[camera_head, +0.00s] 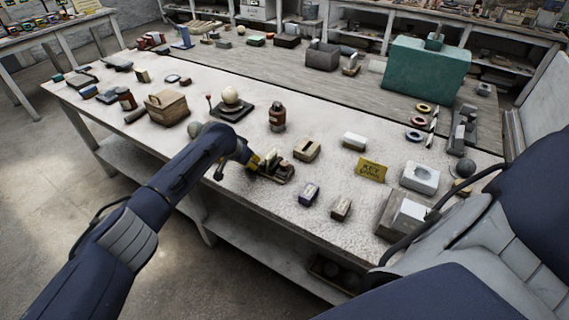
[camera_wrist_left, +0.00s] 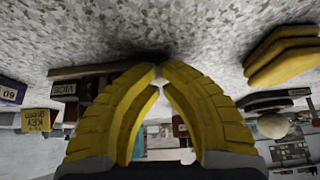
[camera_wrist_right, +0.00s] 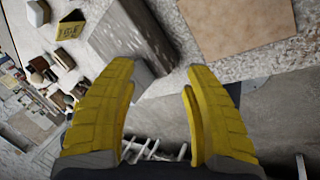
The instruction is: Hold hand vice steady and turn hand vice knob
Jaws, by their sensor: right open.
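The hand vice (camera_head: 284,172) lies near the front edge of the long bench, in front of my left arm. My left gripper (camera_head: 256,162) reaches down to its left end. In the left wrist view the yellow fingertips (camera_wrist_left: 160,72) are nearly together at the end of the dark vice (camera_wrist_left: 110,72), with a thin dark part between them. A "VICE" label (camera_wrist_left: 65,88) shows beside it. The knob cannot be made out. My right gripper (camera_wrist_right: 160,85) is open and empty, away from the vice; the head view does not show its fingers.
A yellow KEY sign (camera_head: 371,168), small blocks (camera_head: 309,192) and a tan slotted box (camera_head: 307,150) stand right of the vice. A bottle (camera_head: 277,116) and a sphere on a stand (camera_head: 231,97) are behind it. A large grey block (camera_head: 404,213) sits at the right front corner.

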